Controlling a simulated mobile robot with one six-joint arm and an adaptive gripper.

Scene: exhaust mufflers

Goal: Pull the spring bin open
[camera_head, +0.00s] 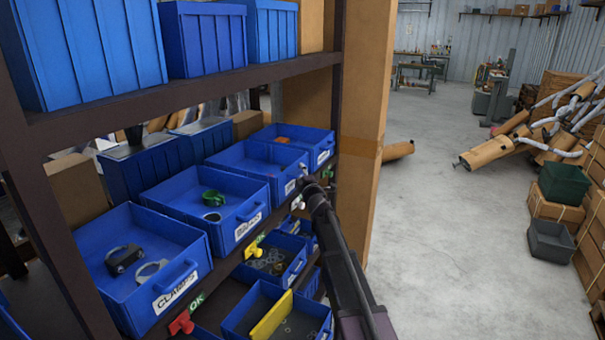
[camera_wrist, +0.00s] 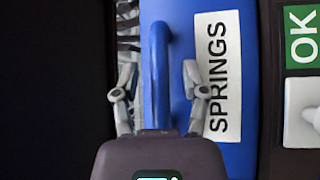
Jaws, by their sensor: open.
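The spring bin is a blue bin on the middle shelf; its "SPRINGS" label (camera_wrist: 218,75) faces me in the wrist view. In the head view I take it to be the third bin (camera_head: 245,160) from the front of the row, its front partly hidden by my gripper. Its blue bar handle (camera_wrist: 160,60) runs upright in the wrist view. My gripper (camera_wrist: 160,88) is open with one finger on each side of the handle; I cannot tell whether either finger touches it. In the head view my gripper (camera_head: 314,186) is at the bin's front. The bin sits in the row.
The "CLAMPS" bin (camera_head: 195,254) and another blue bin (camera_head: 250,205) stand nearer in the row, one more bin (camera_head: 318,137) beyond. Coloured knobs, including a white knob (camera_wrist: 303,115), line the shelf edge. A cardboard-brown post (camera_head: 365,120) stands behind. Open floor lies right.

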